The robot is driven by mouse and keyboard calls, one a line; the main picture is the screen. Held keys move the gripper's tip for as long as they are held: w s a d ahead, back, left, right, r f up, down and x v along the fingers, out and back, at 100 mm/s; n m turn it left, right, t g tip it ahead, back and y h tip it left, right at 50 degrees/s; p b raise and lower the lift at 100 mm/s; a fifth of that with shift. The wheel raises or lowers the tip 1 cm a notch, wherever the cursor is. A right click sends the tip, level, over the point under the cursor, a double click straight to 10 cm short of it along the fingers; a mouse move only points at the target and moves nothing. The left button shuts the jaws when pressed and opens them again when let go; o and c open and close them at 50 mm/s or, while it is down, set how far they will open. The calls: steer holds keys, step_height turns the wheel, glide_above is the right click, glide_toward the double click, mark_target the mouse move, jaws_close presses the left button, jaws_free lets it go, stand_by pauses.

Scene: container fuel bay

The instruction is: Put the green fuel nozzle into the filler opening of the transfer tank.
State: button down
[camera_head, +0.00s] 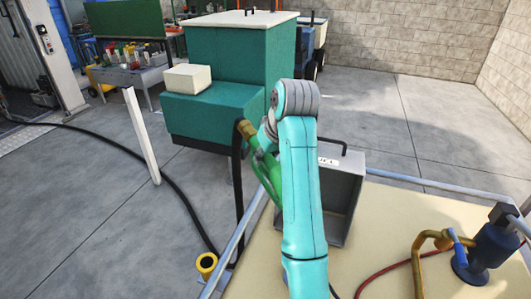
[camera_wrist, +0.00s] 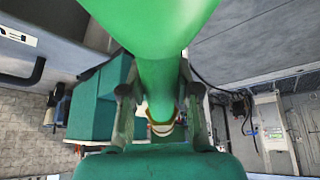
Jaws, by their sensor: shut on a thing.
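The green fuel nozzle (camera_head: 266,168) is held by my gripper (camera_wrist: 158,100), whose fingers close on it from both sides. In the wrist view the nozzle's green body (camera_wrist: 150,40) fills the upper middle. In the head view my teal arm hides most of the gripper and part of the nozzle. A brass-coloured collar (camera_head: 246,129) is at its upper end, and a black hose (camera_head: 237,185) hangs down from there. A yellow ring-shaped fitting (camera_head: 206,262) with a dark centre is at lower left; I cannot tell whether it is the tank's filler opening.
A beige top (camera_head: 400,210) with a metal rail lies in front. On it are a grey open box (camera_head: 346,195) and a blue pump (camera_head: 490,245) with a brass pipe. A green cabinet (camera_head: 235,60) and white post (camera_head: 141,135) stand beyond. Floor at back right is clear.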

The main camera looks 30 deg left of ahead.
mark_target(266, 170)
steer(key=shift+s+f, duration=0.1)
steer(key=shift+f, duration=0.45)
stand_by(0.5)
steer(key=shift+d+f, duration=0.1)
steer(key=shift+f, duration=1.4)
steer(key=shift+f, duration=2.15)
steer(key=c, duration=0.7)
jaws_free()
steer(key=shift+c, duration=0.2)
steer(key=shift+f, duration=0.1)
